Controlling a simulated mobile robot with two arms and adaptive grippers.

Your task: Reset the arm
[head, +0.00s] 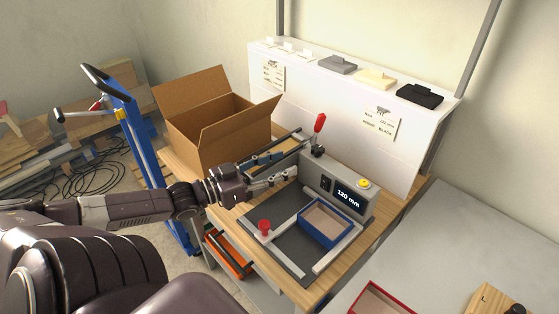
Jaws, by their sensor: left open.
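The box former (322,181) stands on the wooden bench with a display reading "120 mm" and a yellow button (363,184). A red-handled lever (319,124) stands upright, tilted slightly, at its back left. A dark bar lies behind my gripper, beside the lever. My left gripper (288,165) reaches in from the left with its fingers apart and empty, left of the machine body and below the lever. Any contact with the machine cannot be told. A blue-walled open box (326,222) sits on the dark plate between light metal rails. My right gripper is out of view.
An open cardboard box (208,128) stands behind my left gripper. A white shelf (345,115) with grey, cream and black pieces is at the back. A red knob (265,227) sits on the left rail. A red tray (381,299) lies on the grey table at front right.

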